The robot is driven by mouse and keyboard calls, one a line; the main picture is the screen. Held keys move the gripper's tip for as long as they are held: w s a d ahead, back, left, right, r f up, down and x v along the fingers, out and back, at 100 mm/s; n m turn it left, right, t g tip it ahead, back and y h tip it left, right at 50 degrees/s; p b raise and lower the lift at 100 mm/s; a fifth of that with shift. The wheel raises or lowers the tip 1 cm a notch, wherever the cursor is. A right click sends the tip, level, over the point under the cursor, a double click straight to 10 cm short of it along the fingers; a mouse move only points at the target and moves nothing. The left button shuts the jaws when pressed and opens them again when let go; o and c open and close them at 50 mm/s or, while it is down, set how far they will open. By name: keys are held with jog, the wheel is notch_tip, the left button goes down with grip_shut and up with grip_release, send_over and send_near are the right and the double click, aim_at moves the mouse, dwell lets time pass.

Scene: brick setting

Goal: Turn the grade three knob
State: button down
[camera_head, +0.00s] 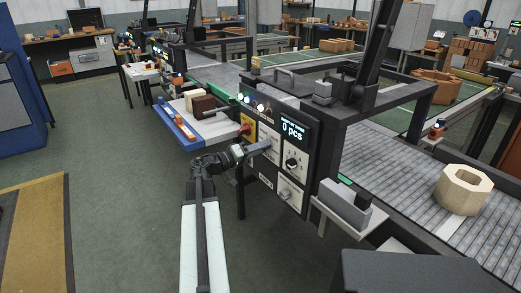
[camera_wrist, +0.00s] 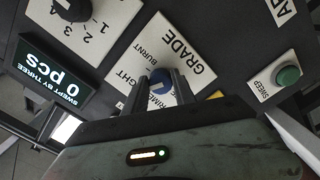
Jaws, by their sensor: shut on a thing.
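The grade knob (camera_wrist: 160,80) is blue, on a white plate marked GRADE (camera_wrist: 182,52) with BURNT, a partly hidden word ending in "GHT" and a partly hidden word at the bottom. My gripper (camera_wrist: 166,84) has its two dark fingers on either side of the knob and is shut on it. In the head view my gripper (camera_head: 265,147) reaches the front of the dark control panel (camera_head: 312,163). The knob is hidden there by my gripper. In the wrist view the plate's lettering is upside down; I cannot tell exactly which mark the knob points to.
A black numbered knob (camera_head: 291,163) sits right of my gripper. The display (camera_head: 292,128) reads 0 pcs. A green SWEEP button (camera_wrist: 288,75) is on the panel. A tray (camera_head: 190,130) with blocks stands left; a roller conveyor (camera_head: 400,180) runs right. The floor left is clear.

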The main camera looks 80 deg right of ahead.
dwell(0.3)
jog(key=c, duration=1)
grip_release()
jog(key=shift+s+d, duration=0.1)
jog(key=shift+c, duration=0.2)
jog(key=v, duration=0.8)
